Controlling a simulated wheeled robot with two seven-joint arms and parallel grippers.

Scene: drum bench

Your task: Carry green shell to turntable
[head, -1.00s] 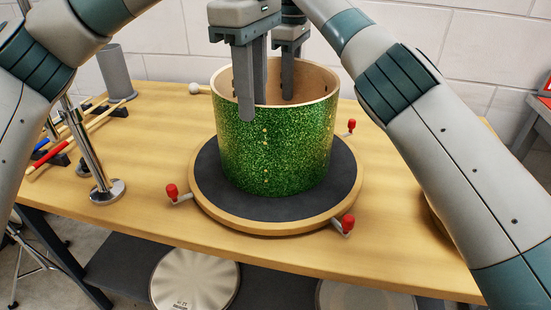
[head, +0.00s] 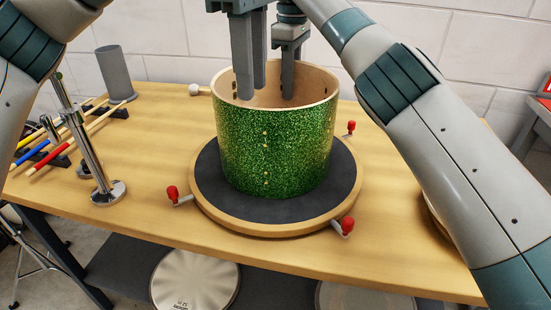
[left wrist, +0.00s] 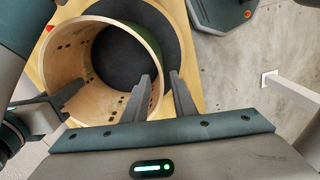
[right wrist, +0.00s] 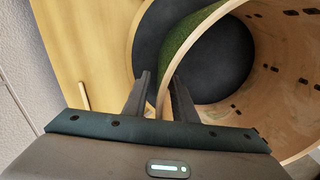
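The green shell (head: 275,150), a sparkly drum cylinder with a wooden inside, stands upright on the dark top of the round turntable (head: 208,203). My right gripper (head: 287,92) is at the far rim, partly hidden behind the shell's wall. In the right wrist view its fingers (right wrist: 162,82) stand apart on either side of the shell's wall.
Red-tipped clamps (head: 173,193) surround the turntable. A chrome stand (head: 105,185), drumsticks on a rack (head: 60,155) and a grey cylinder (head: 115,73) are at the left. Drum heads (head: 195,277) lie on the shelf below.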

